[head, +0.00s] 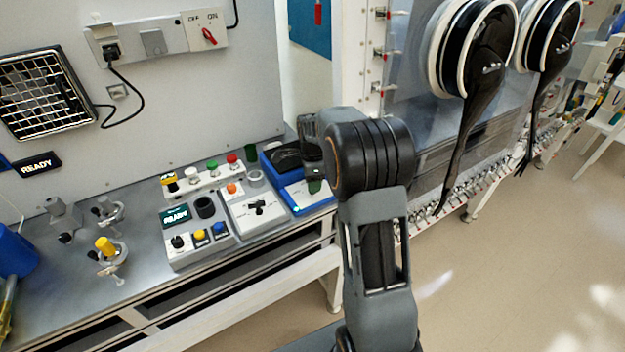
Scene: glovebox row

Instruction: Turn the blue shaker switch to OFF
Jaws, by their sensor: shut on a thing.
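The blue shaker (271,178) stands at the right end of the bench, with a dark top and a pale front panel. My gripper (315,182) points down over the right part of this panel. It is shut on the shaker's switch, which is mostly hidden by the fingers and wrist. I cannot read the switch's position or its labels. A small cyan light (297,210) glows at the panel's front left.
Left of the shaker stand a grey-white unit with a black handle (257,207) and a READY control box (199,235) with several knobs. A red OFF/ON wall switch (209,36) is at the upper left. Gloveboxes with black gloves (480,80) stand at the right.

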